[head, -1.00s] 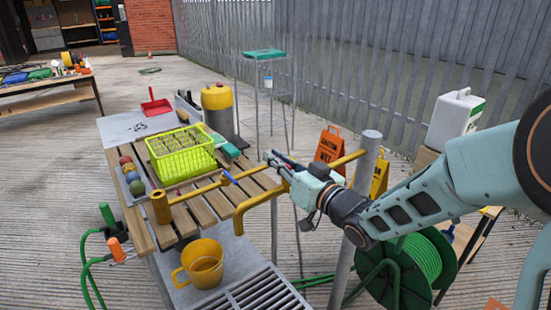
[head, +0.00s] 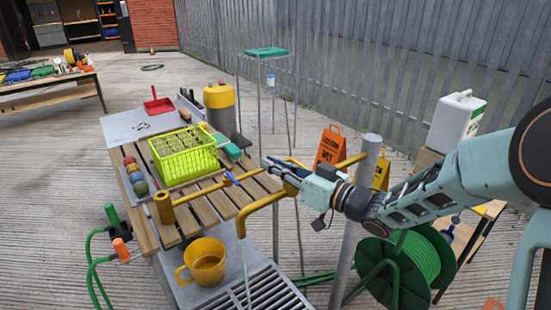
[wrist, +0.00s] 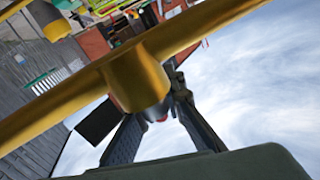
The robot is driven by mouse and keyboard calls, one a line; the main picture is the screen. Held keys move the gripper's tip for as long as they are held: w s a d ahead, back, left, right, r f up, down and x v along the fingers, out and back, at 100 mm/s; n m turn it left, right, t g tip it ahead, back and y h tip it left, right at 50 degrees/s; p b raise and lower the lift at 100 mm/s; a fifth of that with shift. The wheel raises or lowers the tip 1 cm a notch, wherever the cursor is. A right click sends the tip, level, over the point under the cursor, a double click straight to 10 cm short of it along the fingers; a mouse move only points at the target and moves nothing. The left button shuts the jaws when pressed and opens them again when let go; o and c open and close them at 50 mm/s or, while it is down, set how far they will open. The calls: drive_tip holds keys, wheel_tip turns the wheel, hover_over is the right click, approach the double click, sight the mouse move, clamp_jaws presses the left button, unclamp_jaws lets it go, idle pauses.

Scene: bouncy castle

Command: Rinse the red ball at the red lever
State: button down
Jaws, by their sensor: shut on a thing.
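A row of several coloured balls lies in a narrow tray on the left of the slatted table; a dull red ball (head: 129,160) is at its far end. A yellow pipe with a bent spout (head: 243,222) reaches over the table's right side. My gripper (head: 272,165) is at the pipe, behind the spout, with its fingers closed. In the wrist view the pipe crosses in front of the fingers (wrist: 160,125). Only a small red tip, seemingly the red lever (wrist: 162,118), shows between them; the rest is hidden. A thin water stream falls from the spout.
A yellow-green crate (head: 185,160) stands on the table, with a blue lever (head: 232,179) on the pipe nearby. A yellow mug (head: 204,262) stands on the lower grey shelf beside a grate (head: 262,292). A grey post (head: 357,220) and hose reel (head: 405,272) stand right.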

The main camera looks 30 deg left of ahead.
drive_tip(key=shift+s+n+g, duration=0.15)
drive_tip(key=shift+n+g, duration=0.15)
drive_tip(key=shift+g, duration=0.1)
drive_tip(key=c, duration=2)
unclamp_jaws()
drive_tip(key=shift+c, duration=0.2)
drive_tip(key=s+d, duration=0.2)
drive_tip(key=d, duration=0.9)
drive_tip(key=shift+d, duration=0.35)
